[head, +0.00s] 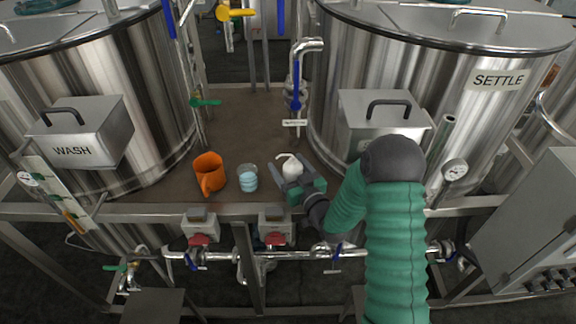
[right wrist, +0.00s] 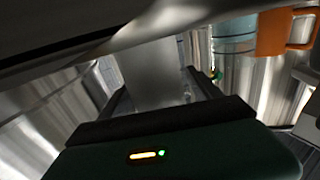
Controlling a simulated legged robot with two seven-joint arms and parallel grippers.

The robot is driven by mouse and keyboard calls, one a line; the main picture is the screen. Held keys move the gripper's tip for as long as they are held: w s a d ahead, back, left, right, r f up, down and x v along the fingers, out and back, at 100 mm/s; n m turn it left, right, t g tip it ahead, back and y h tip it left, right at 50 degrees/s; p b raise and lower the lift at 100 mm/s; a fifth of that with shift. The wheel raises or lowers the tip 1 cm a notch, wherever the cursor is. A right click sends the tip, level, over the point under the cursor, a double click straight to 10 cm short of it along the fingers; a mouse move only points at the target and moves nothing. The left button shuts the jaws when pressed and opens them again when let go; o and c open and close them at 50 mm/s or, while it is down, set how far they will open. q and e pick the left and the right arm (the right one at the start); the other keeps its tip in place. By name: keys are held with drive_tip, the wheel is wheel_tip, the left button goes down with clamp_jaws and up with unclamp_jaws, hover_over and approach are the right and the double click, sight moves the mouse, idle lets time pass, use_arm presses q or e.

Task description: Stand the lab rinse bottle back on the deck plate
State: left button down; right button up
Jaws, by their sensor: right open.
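The white lab rinse bottle (head: 291,168) is on the brown deck plate (head: 250,120), near its front edge. Its thin spout points left, and it looks upright, though its base is hidden behind my right gripper. My right gripper (head: 290,177) is open, with its fingers around the bottle's lower part. I cannot tell whether they touch it. In the right wrist view a pale grey shape (right wrist: 152,78), probably the bottle, shows between the open fingers. My left gripper is not in view.
The WASH tank (head: 150,90) and SETTLE tank (head: 330,85) flank the plate. A pipe with a blue-handled valve (head: 296,95) rises behind. The plate's middle is clear.

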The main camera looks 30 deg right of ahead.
drive_tip(key=shift+s, duration=0.3)
drive_tip(key=s, duration=0.2)
drive_tip(key=s+b, duration=0.1)
drive_tip(key=s, duration=0.2)
drive_tip(key=s+b, duration=0.1)
drive_tip(key=s, duration=0.2)
drive_tip(key=shift+s+a+f, duration=0.1)
drive_tip(key=shift+s+a, duration=0.05)
drive_tip(key=shift+a, duration=0.2)
drive_tip(key=s+p, duration=0.1)
drive_tip(key=s+r+p, duration=0.1)
drive_tip(key=p, duration=0.1)
drive_tip(key=shift+s+a, duration=0.2)
drive_tip(key=shift+s+f+p, duration=0.3)
drive_tip(key=shift+s, duration=0.05)
